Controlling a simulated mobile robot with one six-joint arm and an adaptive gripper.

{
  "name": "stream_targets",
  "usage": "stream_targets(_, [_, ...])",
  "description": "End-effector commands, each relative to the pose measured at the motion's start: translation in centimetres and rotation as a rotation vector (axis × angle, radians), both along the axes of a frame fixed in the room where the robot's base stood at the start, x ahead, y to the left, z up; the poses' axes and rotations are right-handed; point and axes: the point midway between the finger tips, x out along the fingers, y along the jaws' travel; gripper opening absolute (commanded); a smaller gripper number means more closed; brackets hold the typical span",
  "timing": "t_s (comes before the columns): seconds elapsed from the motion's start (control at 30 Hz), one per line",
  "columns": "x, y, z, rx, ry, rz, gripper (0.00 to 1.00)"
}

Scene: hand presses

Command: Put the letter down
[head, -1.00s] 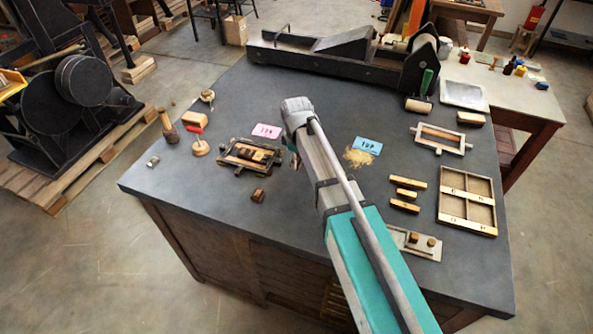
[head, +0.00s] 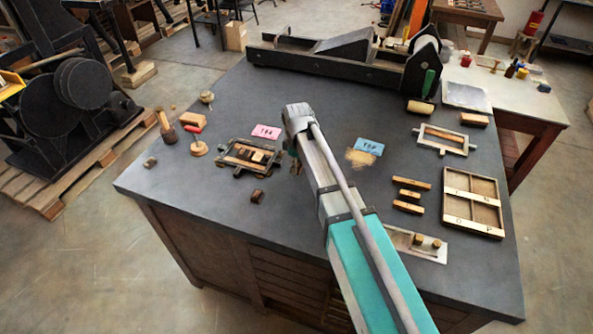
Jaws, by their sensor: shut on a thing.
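My gripper (head: 295,166) is mostly hidden behind my own arm, left of the table's middle. Only a small part of it shows below the wrist. It is shut on a small piece, which I take to be the letter; the piece itself is barely visible. Just left of it a dark frame (head: 225,165) lies on the table with several small wooden blocks (head: 258,156) inside. A loose dark block (head: 257,196) lies in front of the frame. I cannot tell how high the gripper is above the table.
A pink card (head: 266,132) lies behind the frame and a blue card (head: 369,146) lies right of my arm. A divided wooden tray (head: 472,184) and several wooden bars (head: 411,195) are at the right. A long press (head: 340,62) stands at the back.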

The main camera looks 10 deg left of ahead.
Motion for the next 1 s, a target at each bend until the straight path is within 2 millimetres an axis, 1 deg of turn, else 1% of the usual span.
stream_targets(0.03, [0.00,0.00,-0.70,0.000,0.000,0.000,0.17])
stream_targets(0.1, [0.00,-0.01,-0.96,0.000,0.000,0.000,0.17])
stream_targets(0.5, [0.02,-0.02,-1.00,0.000,0.000,-0.001,0.17])
stream_targets(0.67, [0.02,-0.02,-1.37,0.000,0.000,-0.001,0.17])
stream_targets(0.7, [0.01,-0.02,-1.37,0.000,0.000,-0.001,0.57])
stream_targets(0.87, [0.02,-0.02,-1.28,0.000,0.000,-0.001,0.87])
stream_targets(0.9, [0.01,-0.02,-1.28,0.000,0.000,-0.001,0.90])
stream_targets(1.0, [0.01,-0.02,-1.28,0.000,0.000,-0.001,0.90])
